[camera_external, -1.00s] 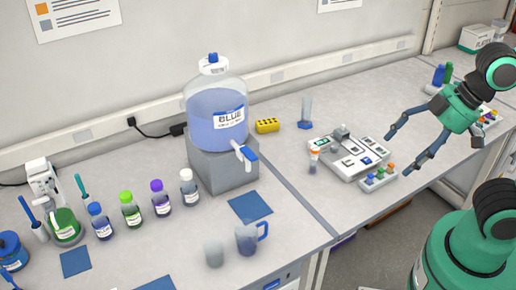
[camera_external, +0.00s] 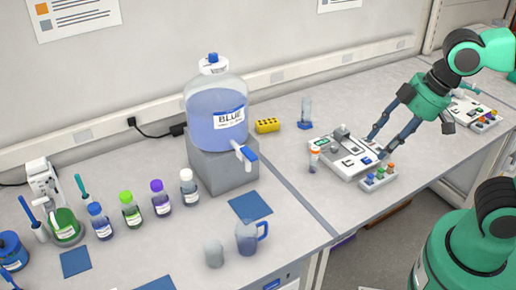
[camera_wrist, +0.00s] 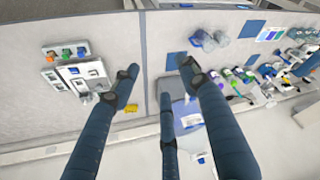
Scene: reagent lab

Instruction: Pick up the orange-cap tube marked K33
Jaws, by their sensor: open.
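A small vial with an orange cap (camera_external: 314,156) stands upright on the bench, left of a white tray device (camera_external: 343,160). A small white rack (camera_external: 377,184) in front of the device holds several tubes with coloured caps, an orange one (camera_external: 390,167) among them. No marking K33 is readable. My gripper (camera_external: 392,143) is open and empty, its fingers pointing down beside the right edge of the device.
A large blue-liquid jug (camera_external: 217,120) stands on a grey block left of the device. A yellow block (camera_external: 267,126) and a clear cylinder (camera_external: 305,112) stand behind. Another colour-capped rack (camera_external: 488,122) is at the right. Bench between the jug's mat (camera_external: 250,206) and the vial is clear.

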